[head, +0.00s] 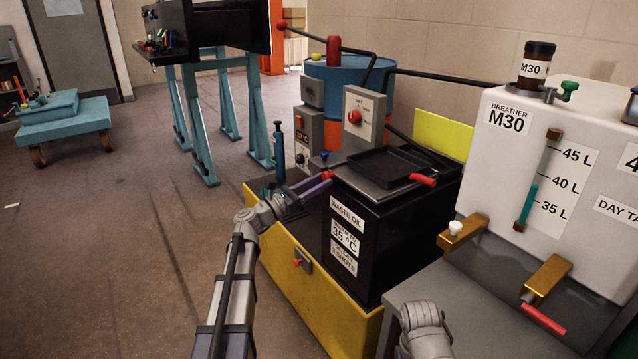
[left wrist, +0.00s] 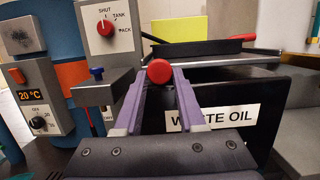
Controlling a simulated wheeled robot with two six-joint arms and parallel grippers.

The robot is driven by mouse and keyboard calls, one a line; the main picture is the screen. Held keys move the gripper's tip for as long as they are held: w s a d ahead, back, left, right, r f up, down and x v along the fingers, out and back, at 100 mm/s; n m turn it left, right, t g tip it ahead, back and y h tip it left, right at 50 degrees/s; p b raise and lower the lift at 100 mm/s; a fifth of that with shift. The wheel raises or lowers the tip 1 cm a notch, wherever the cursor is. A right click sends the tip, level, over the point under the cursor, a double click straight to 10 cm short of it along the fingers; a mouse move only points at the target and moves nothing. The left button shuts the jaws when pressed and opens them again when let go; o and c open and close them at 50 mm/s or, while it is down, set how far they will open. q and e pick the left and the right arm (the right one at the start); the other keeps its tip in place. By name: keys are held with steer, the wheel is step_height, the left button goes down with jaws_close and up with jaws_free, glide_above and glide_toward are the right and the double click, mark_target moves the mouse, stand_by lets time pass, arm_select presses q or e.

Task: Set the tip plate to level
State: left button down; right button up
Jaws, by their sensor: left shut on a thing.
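The tip plate (head: 357,184) is a dark grey plate on top of the black waste oil box (head: 350,245), with a shallow black tray (head: 388,168) on it. I cannot tell its exact tilt. A red grip (head: 424,180) sticks out at its front right. My left gripper (head: 318,183) is at the plate's left side, shut on a red knob (head: 327,176). In the left wrist view the red knob (left wrist: 159,71) sits between the purple fingers, above the waste oil label (left wrist: 211,118). Part of my right arm shows low in the head view, but its gripper does not.
Behind stand a grey box with a red selector (head: 353,117), a blue drum (head: 345,78) and a temperature box (left wrist: 35,97). A blue bottle (head: 279,155) stands at left. The white day tank (head: 560,160) with brass valves is at right.

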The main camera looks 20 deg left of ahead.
arm_select(q)
steer(key=shift+s+d+f, duration=0.1)
steer(key=shift+f, duration=0.1)
steer(key=c, duration=0.7)
jaws_free()
steer(key=shift+c, duration=0.2)
steer(key=shift+o, duration=1.2)
steer(key=b+v, duration=0.1)
steer(key=v, duration=0.6)
steer(key=shift+s+a+b, duration=0.2)
steer(key=shift+a+b, duration=0.1)
steer(key=shift+b, duration=0.05)
steer(key=shift+f, duration=0.1)
